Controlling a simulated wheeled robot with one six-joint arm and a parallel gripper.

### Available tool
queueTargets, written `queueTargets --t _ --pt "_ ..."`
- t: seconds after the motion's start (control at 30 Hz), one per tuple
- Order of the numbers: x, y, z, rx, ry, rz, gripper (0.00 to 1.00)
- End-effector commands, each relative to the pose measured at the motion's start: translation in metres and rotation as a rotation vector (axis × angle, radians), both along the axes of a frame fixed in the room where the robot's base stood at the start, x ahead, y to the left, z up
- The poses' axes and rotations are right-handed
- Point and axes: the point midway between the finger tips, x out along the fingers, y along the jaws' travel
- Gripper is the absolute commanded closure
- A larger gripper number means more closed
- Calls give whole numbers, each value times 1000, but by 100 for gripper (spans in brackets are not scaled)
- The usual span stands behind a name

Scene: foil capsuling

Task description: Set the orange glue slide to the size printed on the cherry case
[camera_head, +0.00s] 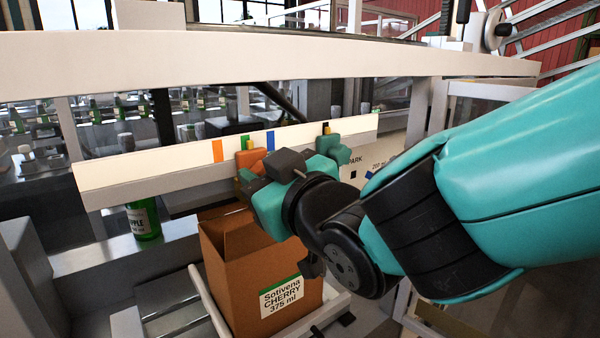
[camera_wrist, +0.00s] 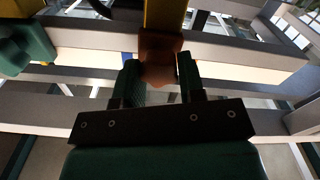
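The cherry case (camera_head: 240,262) is an open brown carton below the rail. Its label (camera_head: 281,297) reads Sotivena CHERRY 375 ml under a green stripe. The orange glue slide (camera_head: 248,159) sits on the cream rail (camera_head: 150,168), close to the green mark (camera_head: 244,142); my arm partly hides it. In the wrist view the orange slide (camera_wrist: 159,62) lies between the two fingers of my gripper (camera_wrist: 159,75). I cannot tell whether the fingers press on it or stand just clear of it.
The rail also bears an orange mark (camera_head: 217,151) and a blue mark (camera_head: 270,140). A teal slide (camera_head: 336,148) sits to the right, by a black mark. A green bottle (camera_head: 144,219) stands below the rail at the left. A long cream beam (camera_head: 250,58) crosses above.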

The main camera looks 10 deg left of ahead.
Motion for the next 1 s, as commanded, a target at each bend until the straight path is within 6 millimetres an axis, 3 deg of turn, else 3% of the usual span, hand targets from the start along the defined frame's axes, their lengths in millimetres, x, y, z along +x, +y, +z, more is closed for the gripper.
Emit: queueTargets --t 0.57,0.6,0.7,1.0 --pt "-4 3 0 0 3 2 100" --pt "-4 3 0 0 3 2 59" --pt "-4 3 0 0 2 1 38" --pt "-4 2 0 1 1 0 38"
